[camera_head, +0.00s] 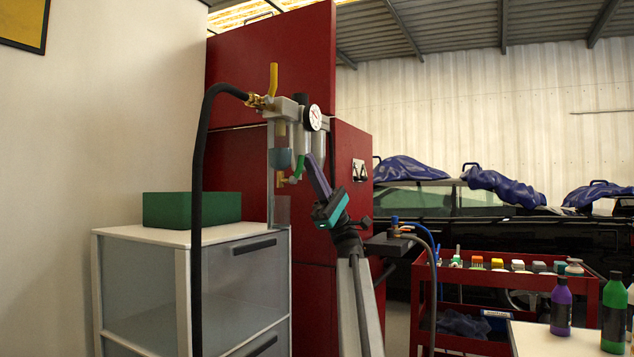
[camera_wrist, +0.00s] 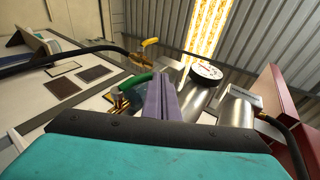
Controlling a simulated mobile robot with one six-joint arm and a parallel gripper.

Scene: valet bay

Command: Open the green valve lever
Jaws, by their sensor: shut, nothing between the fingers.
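The green valve lever (camera_head: 299,169) sits low on the wall-mounted regulator unit (camera_head: 290,110), pointing downward in the head view. It also shows in the wrist view (camera_wrist: 135,81), lying slanted beside a brass fitting (camera_wrist: 120,101). My gripper (camera_head: 312,160) has its purple fingers shut together and empty. The fingers point up toward the unit, just right of the green lever. In the wrist view my gripper (camera_wrist: 160,84) also lies close to the right of the lever; I cannot tell whether they touch. A yellow lever (camera_head: 273,79) stands upright on top of the unit.
A round gauge (camera_head: 314,117) sits above my fingers. A black hose (camera_head: 200,170) hangs left of the unit. A drawer cabinet (camera_head: 240,290) with a green box (camera_head: 190,210) stands below left. A red cart (camera_head: 450,300) and bottles (camera_head: 561,305) are at right.

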